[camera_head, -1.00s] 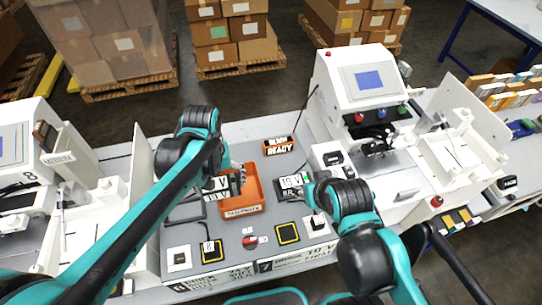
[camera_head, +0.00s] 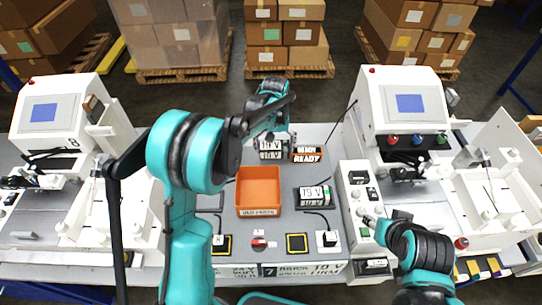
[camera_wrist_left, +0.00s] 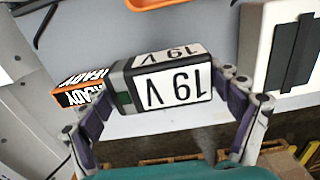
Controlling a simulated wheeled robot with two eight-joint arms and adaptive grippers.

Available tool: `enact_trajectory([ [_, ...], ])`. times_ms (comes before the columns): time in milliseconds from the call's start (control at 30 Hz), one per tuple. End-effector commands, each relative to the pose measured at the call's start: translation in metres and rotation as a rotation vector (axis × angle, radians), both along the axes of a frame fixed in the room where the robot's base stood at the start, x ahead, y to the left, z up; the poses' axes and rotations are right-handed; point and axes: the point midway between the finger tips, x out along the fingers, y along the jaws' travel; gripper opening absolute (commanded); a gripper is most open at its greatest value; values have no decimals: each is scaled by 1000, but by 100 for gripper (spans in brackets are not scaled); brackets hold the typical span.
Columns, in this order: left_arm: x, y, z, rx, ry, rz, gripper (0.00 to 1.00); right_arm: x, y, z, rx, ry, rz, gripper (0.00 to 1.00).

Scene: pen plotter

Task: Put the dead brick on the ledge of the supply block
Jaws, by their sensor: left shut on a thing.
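A black-and-white brick marked 19 V (camera_head: 271,148) is held by my left gripper (camera_head: 270,140) at the back of the grey worktop. In the left wrist view the brick (camera_wrist_left: 170,85) sits between both fingers, its label upside down. I cannot tell whether it touches a surface. A black-and-orange block reading READY (camera_head: 307,154) is close to its right. A second 19 V brick (camera_head: 313,196) lies on the worktop right of the orange tray (camera_head: 258,211). I cannot identify the supply block's ledge with certainty.
The tray looks empty. A white unit with buttons (camera_head: 357,180) stands right of the worktop. Yellow-framed black pads (camera_head: 296,243), a red switch (camera_head: 259,243) and cables lie in front. White machines (camera_head: 404,105) stand at both sides.

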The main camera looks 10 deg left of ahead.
Motion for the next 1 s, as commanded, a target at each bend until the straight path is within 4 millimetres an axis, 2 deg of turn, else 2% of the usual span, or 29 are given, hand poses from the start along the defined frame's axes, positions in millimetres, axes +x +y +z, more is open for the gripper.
enact_trajectory([
  [100, 7, 18, -12, 0, 0, 2, 49, 0, 0, -4, 0, 0, 0, 43],
  [200, 10, 24, -16, 0, 0, 0, 49, 0, 0, -5, 0, 0, 0, 43],
  [333, 11, 26, -24, 0, 0, -1, 49, 0, 0, -7, 0, 0, 0, 43],
  [567, 10, 26, -56, 0, 0, -1, 49, 0, 0, -15, 0, 0, 0, 43],
  [967, 10, 26, -62, 0, 0, -1, 49, 0, 0, -19, 0, 0, 0, 43],
  [1000, 10, 26, -61, 0, 0, -1, 100, 0, 0, -17, 0, 0, 0, 43],
])
